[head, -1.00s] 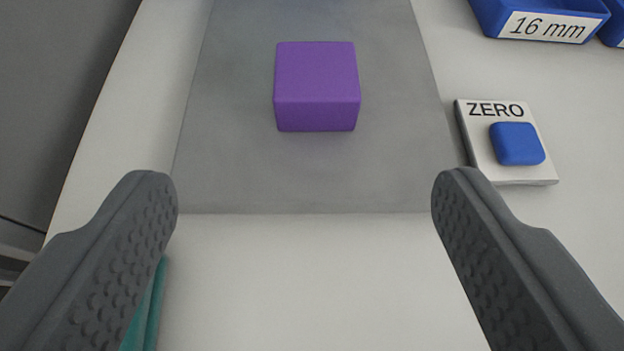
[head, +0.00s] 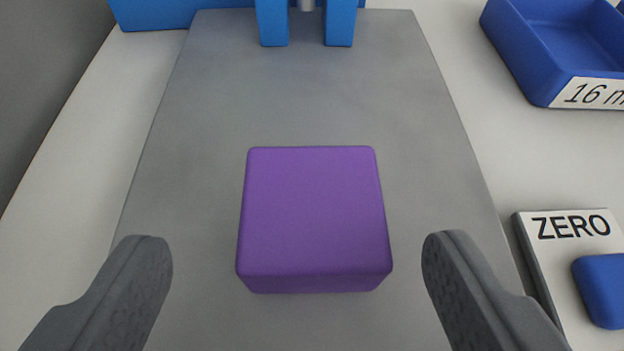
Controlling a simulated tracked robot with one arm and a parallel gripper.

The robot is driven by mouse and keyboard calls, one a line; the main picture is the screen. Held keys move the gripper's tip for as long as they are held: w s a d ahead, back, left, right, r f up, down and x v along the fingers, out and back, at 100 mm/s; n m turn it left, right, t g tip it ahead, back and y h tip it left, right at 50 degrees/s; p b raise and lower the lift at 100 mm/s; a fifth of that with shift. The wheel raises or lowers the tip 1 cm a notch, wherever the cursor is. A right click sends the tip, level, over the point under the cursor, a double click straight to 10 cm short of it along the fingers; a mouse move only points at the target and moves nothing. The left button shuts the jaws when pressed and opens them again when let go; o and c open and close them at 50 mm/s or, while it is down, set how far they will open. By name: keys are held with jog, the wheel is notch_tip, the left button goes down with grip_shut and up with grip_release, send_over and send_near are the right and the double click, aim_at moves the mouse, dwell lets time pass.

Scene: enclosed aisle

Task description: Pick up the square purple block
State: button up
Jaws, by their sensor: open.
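The square purple block (head: 312,212) sits on a grey mat (head: 300,90) in the middle of the head view. My gripper (head: 297,245) is open, with one finger to the left of the block and one to the right. The fingertips reach about the block's near edge in the picture, with a gap on each side. Nothing is held, and neither finger touches the block.
A blue fixture (head: 272,22) with two prongs stands at the mat's far end. A blue bin (head: 560,50) labelled 16 mm is at the upper right. A ZERO pad (head: 550,260) with a blue button (head: 603,290) lies right of the mat. A grey wall (head: 40,80) is at left.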

aim_at(315, 213)
jog(key=x, duration=0.4)
jog(key=shift+w+d+r+b, duration=0.1)
jog(key=shift+d+r+b, duration=0.05)
jog(key=shift+d+b, duration=0.15)
jog(key=shift+w+f, duration=0.25)
jog(key=shift+w, duration=0.1)
jog(key=c, duration=1.2)
jog(key=shift+o, duration=0.2)
jog(key=shift+r, duration=0.15)
